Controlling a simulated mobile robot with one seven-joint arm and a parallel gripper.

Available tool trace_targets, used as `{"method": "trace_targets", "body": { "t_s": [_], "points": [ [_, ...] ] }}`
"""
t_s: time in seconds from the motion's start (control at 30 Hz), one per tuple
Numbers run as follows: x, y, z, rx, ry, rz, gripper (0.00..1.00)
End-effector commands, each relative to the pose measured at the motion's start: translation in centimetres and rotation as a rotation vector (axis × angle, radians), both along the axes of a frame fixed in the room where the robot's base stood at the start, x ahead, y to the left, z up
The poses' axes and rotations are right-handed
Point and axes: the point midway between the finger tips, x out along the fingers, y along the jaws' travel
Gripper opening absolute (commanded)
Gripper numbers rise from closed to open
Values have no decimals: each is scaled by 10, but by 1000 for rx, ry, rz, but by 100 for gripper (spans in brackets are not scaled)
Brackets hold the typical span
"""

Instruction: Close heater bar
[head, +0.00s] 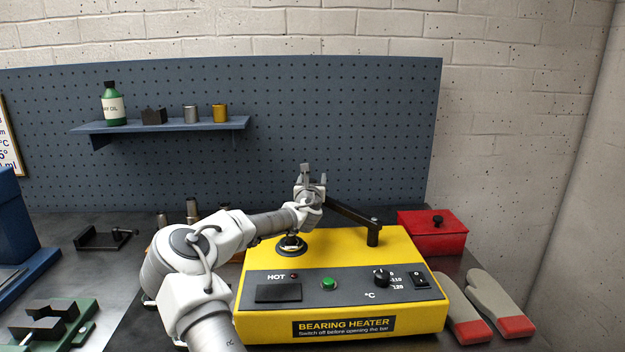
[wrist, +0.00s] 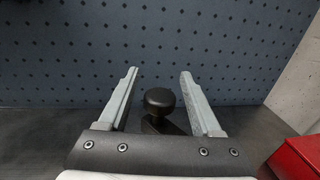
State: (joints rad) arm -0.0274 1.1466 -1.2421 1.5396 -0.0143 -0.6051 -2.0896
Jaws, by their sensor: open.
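The yellow bearing heater (head: 330,330) stands on the bench. Its black heater bar (head: 350,212) runs from a pivot post (head: 373,232) at the heater's back right toward the back left, swung off the heater's top. My gripper (head: 314,176) is at the bar's far end, with its jaws pointing up and away in the head view. In the wrist view, the bar's round black knob (wrist: 160,99) lies between the two open jaws (wrist: 158,88), with a gap on each side. My gripper hides the knob in the head view. A ring-shaped bearing (head: 290,245) sits on the heater's left post.
A red lidded box (head: 432,232) stands right of the heater, and it also shows in the wrist view (wrist: 297,158). Gloves (head: 490,302) lie at the right. A blue pegboard (head: 330,120) with a shelf (head: 160,126) rises behind. A green fixture (head: 75,325) stands at the left.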

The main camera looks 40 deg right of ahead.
Motion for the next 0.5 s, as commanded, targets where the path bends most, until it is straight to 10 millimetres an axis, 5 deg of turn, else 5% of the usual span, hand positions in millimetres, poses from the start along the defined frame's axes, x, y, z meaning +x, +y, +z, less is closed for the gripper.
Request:
{"method": "trace_targets", "body": {
  "t_s": [0.33, 0.5],
  "points": [
    [2, -2, -1, 1, 1, 0, 66],
    [2, -2, 0, 1, 1, 0, 35]
  ]
}}
